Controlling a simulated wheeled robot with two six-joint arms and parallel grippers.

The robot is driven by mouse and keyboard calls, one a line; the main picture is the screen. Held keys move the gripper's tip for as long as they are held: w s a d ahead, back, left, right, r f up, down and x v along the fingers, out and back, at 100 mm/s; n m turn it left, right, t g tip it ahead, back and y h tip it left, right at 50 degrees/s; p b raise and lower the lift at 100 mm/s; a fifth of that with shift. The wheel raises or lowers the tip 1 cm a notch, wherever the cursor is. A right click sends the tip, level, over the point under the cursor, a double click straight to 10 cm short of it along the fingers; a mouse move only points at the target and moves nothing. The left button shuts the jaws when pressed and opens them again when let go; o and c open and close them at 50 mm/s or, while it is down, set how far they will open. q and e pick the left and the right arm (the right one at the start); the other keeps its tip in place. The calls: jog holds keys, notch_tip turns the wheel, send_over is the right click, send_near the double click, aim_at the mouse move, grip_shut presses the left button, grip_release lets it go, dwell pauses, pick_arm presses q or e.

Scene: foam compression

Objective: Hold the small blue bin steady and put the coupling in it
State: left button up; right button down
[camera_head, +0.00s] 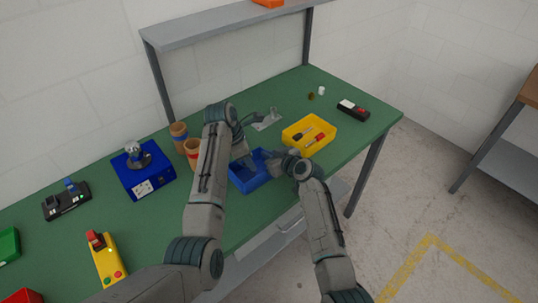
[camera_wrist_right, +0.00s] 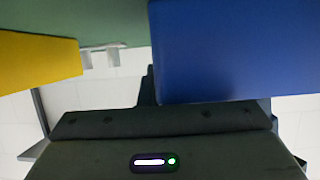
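The small blue bin (camera_head: 262,179) stands on the green table near its front edge, between my two arms. My right gripper (camera_head: 272,160) is at the bin's right side. In the right wrist view the blue bin (camera_wrist_right: 235,50) fills the upper right, close against the gripper, and hides most of the fingers; I cannot tell whether they grip it. My left gripper (camera_head: 239,148) is over or beside the bin's back left, partly hidden by its own arm; its fingers are too small to read. I cannot identify the coupling with certainty.
A silver fixture (camera_head: 268,121) is behind. Brown cups (camera_head: 179,135) and a blue device (camera_head: 143,172) stand left. A black box (camera_head: 353,109) lies far right. A shelf (camera_head: 225,24) spans the back.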

pick_arm(q)
jog(key=shift+o, duration=0.2)
jog(key=shift+r, duration=0.1)
jog(key=v, duration=1.1)
jog(key=shift+r, duration=0.4)
jog(key=shift+a, duration=0.1)
pick_arm(e)
jog(key=c, duration=2.1)
grip_release()
jog(key=o, duration=0.5)
jog(key=v, duration=1.2)
jog(key=shift+f, duration=0.1)
pick_arm(q)
jog(key=shift+f, duration=0.1)
pick_arm(e)
jog(key=shift+d, duration=0.1)
